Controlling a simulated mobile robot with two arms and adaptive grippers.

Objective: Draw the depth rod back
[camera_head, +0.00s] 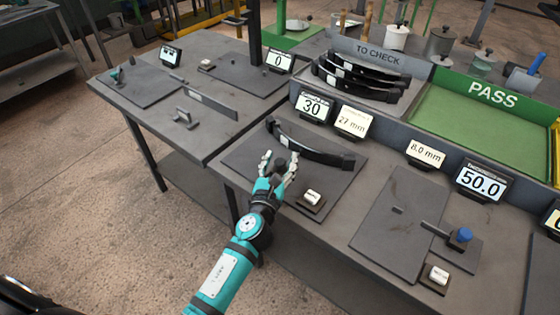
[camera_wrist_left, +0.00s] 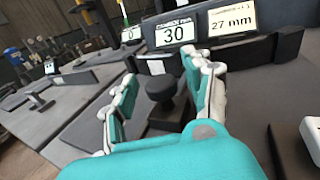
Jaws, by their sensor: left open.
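A dark knob (camera_head: 281,163) on a short stem, seemingly the depth rod's handle, stands on the gauge plate (camera_head: 330,205) in front of a black curved leaf spring (camera_head: 310,150). In the left wrist view the knob (camera_wrist_left: 161,88) shows upright between my fingers. My left gripper (camera_head: 279,160) is open, with one finger on each side of the knob; I cannot tell whether either touches it. The display (camera_wrist_left: 175,34) behind reads 30, and the card (camera_wrist_left: 233,21) beside it reads 27 mm. The rod's far part is hidden. My right gripper is not in view.
A white button (camera_head: 313,197) sits just right of my left gripper. Farther right are a plate with a blue-knobbed slide (camera_head: 461,235) and a 50.0 display (camera_head: 481,183). Behind stand the TO CHECK rack (camera_head: 370,54) with several springs and the green PASS tray (camera_head: 480,125).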

